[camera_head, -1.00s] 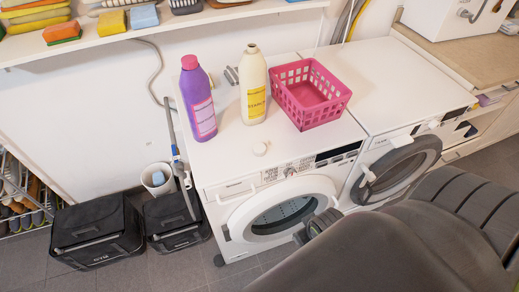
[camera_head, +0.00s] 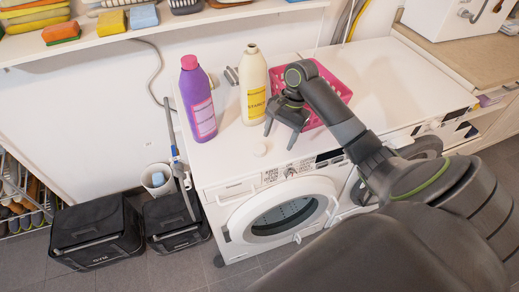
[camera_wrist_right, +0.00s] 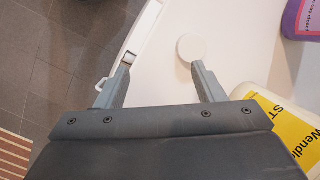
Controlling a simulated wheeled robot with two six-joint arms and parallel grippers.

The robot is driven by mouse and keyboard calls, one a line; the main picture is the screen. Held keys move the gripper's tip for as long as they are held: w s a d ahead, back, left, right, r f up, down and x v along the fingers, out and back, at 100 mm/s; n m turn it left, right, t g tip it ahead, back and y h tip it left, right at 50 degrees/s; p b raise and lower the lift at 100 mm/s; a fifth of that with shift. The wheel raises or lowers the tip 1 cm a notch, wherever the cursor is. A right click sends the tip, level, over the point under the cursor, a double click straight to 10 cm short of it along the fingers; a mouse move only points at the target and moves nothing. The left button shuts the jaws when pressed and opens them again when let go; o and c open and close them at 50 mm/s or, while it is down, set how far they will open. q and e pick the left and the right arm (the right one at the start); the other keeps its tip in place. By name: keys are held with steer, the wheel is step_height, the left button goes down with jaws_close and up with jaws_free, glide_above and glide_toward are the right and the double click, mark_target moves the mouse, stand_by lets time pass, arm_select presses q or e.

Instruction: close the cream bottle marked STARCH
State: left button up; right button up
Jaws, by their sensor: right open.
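The cream bottle (camera_head: 254,88) with a yellow label stands upright on the left washing machine, its neck bare. It also shows in the right wrist view (camera_wrist_right: 262,100), with part of its lettering readable. A round off-white cap (camera_head: 260,149) lies on the machine top in front of the bottle. In the right wrist view the cap (camera_wrist_right: 192,48) is just beyond the right fingertip. My right gripper (camera_head: 280,137) is open and empty above the machine top, beside the cap and in front of the pink basket. My left gripper is not in view.
A purple bottle (camera_head: 197,99) with a pink cap stands left of the cream bottle. A pink basket (camera_head: 335,84) stands right of it, partly hidden by my right arm. The machine's front edge is close to the cap. A shelf (camera_head: 180,24) runs along the wall behind.

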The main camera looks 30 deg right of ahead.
steer(key=w+d+r+m+y, duration=0.1)
steer(key=w+d+r+m, duration=0.2)
steer(key=r, duration=0.6)
steer(key=shift+w+r+m+y, duration=0.3)
steer(key=shift+w+r+m, duration=0.1)
steer(key=shift+w+m, duration=0.25)
steer(key=b, duration=0.4)
glide_toward(260, 150)
steer(key=shift+w+p+x, duration=0.25)
steer(key=shift+p+x, duration=0.35)
steer(key=shift+x, duration=0.6)
steer(key=shift+a+f, duration=0.3)
steer(key=shift+f, duration=0.1)
steer(key=shift+f, duration=0.1)
